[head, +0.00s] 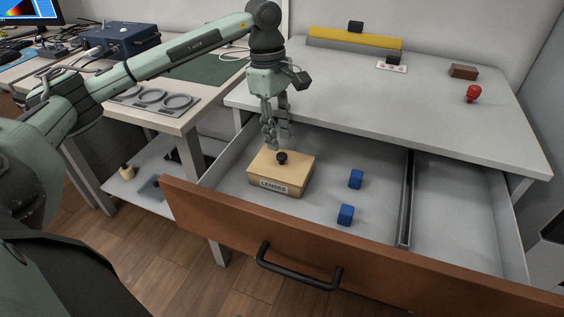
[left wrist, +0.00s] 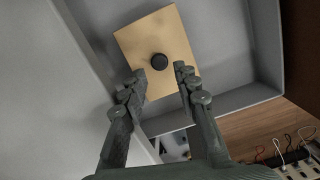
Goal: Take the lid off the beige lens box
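The beige lens box (head: 281,178) stands in the left part of the open drawer, with a label reading "LENSES" on its front. Its lid (head: 268,160) is on, with a round black knob (head: 282,158) on top. My left gripper (head: 276,142) points down just above the box, a little behind the knob. In the left wrist view the fingers (left wrist: 161,73) are open and apart, with the lid (left wrist: 177,38) beyond them and the knob (left wrist: 159,62) near the gap between the tips. Nothing is held. My right gripper is not in view.
The drawer front (head: 235,225) has a black handle (head: 298,268). Two blue cubes (head: 355,179) (head: 345,215) lie right of the box, before a dark divider (head: 406,200). The desktop edge overhangs the drawer's back. A red knobbed object (head: 473,93) and a brown block (head: 463,71) sit on the desktop.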

